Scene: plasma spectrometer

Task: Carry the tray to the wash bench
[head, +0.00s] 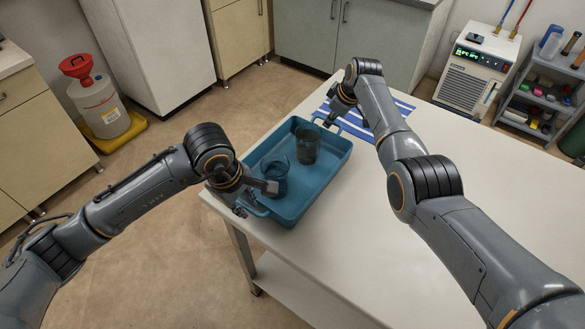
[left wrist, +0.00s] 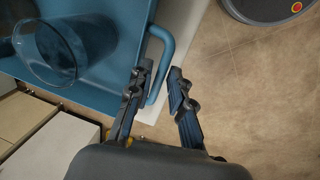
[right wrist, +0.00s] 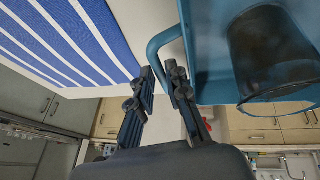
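The blue tray (head: 312,197) lies on the white table near its left corner, with a looped handle at each end. A clear beaker (head: 275,178) and a dark beaker (head: 307,145) stand in it. My left gripper (head: 252,202) is at the near handle; in the left wrist view its fingers (left wrist: 160,75) are apart, on either side of the handle bar (left wrist: 168,45). My right gripper (head: 333,116) is at the far handle; in the right wrist view its fingers (right wrist: 160,75) are a little apart with the handle bar (right wrist: 155,45) between them. Finger contact is unclear.
A blue-and-white striped cloth (head: 372,118) lies beside the tray's far end. The table (head: 370,250) is clear to the right. A chiller (head: 474,72) and a grey shelf cart (head: 545,95) stand behind. A white container with a red funnel (head: 97,100) stands on the floor.

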